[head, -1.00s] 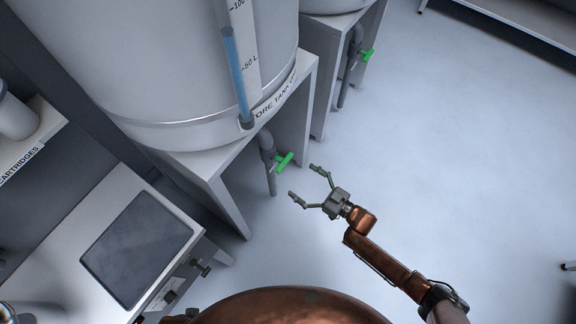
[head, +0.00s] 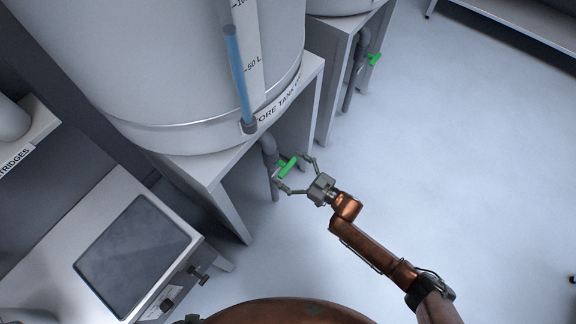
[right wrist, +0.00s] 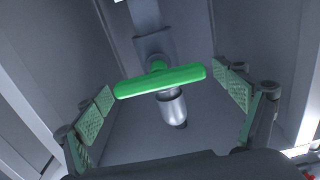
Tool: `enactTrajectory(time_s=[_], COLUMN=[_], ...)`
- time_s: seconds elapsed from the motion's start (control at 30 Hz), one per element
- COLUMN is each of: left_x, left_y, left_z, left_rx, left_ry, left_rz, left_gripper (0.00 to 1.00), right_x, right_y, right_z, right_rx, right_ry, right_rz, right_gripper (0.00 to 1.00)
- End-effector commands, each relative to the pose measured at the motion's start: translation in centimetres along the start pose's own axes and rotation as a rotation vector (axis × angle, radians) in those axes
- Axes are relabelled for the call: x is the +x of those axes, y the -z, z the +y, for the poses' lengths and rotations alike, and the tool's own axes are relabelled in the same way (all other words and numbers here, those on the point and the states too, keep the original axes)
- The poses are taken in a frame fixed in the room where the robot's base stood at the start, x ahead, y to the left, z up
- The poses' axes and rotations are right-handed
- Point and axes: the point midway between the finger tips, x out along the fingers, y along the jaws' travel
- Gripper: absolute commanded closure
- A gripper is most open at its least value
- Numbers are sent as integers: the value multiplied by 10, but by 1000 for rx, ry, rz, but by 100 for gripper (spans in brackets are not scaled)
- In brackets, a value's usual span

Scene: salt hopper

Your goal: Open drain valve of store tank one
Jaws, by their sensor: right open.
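Store tank one (head: 190,70) is a large pale cylinder on a grey stand, with a label on its lower rim and a blue level tube. Its drain valve has a green handle (head: 287,166) on a grey pipe (head: 269,150) below the tank. My right gripper (head: 292,172) is open, with its fingers on either side of the green handle. In the right wrist view the green handle (right wrist: 160,81) lies crosswise between the two padded fingers, with a gap visible at each end. The left gripper is not in view.
A second tank on a stand (head: 335,70) has its own green valve handle (head: 374,59) behind. A bench with a dark panel (head: 135,255) and knobs is at lower left. A cartridge shelf (head: 25,140) is at left.

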Motion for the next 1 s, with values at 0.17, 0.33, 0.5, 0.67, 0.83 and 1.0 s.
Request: enactTrajectory(time_s=[0.17,0.33,0.5,0.67,0.83,1.0], left_x=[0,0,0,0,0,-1], left_y=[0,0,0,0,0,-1], left_z=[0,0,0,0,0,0], left_rx=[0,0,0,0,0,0], left_ry=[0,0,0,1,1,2], left_rz=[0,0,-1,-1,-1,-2], left_gripper=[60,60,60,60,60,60], right_x=[0,0,-1,-1,-1,-1], right_y=[0,0,0,0,0,0], right_z=[0,0,0,0,0,0], right_rx=[0,0,0,0,-2,-26], right_ry=[0,-1,-1,-1,-1,-2], right_rz=[0,0,0,0,0,0], right_gripper=[13,25,36,47,52,52])
